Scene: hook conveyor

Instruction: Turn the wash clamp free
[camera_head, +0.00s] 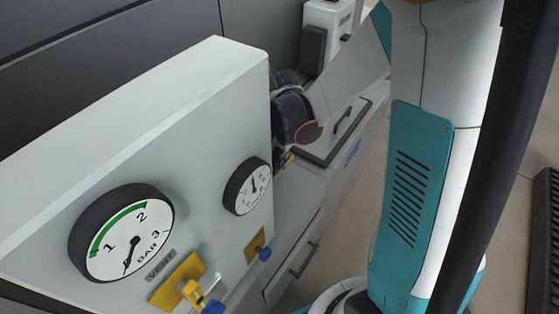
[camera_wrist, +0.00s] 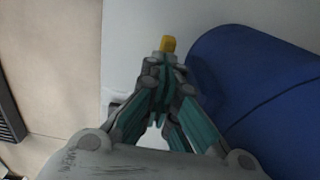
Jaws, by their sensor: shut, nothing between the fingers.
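My gripper (camera_wrist: 166,64) is shut and empty in the wrist view, its fingers drawn together. A small yellow piece (camera_wrist: 168,44) shows right at the fingertips; I cannot tell whether they touch it or whether it is part of the wash clamp. A large blue rounded body (camera_wrist: 258,88) lies close to the right of the fingers. In the head view my gripper is mostly hidden past the panel's right edge. No wash clamp can be clearly made out there.
A white panel (camera_head: 190,135) carries a large gauge (camera_head: 122,232) and a smaller gauge (camera_head: 247,186). Below them are a yellow valve plate (camera_head: 172,285) with a blue-ended handle and a smaller yellow plate (camera_head: 256,243). A grey cabinet with handles (camera_head: 300,240) stands beside the panel. Open floor (camera_wrist: 50,60) lies left.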

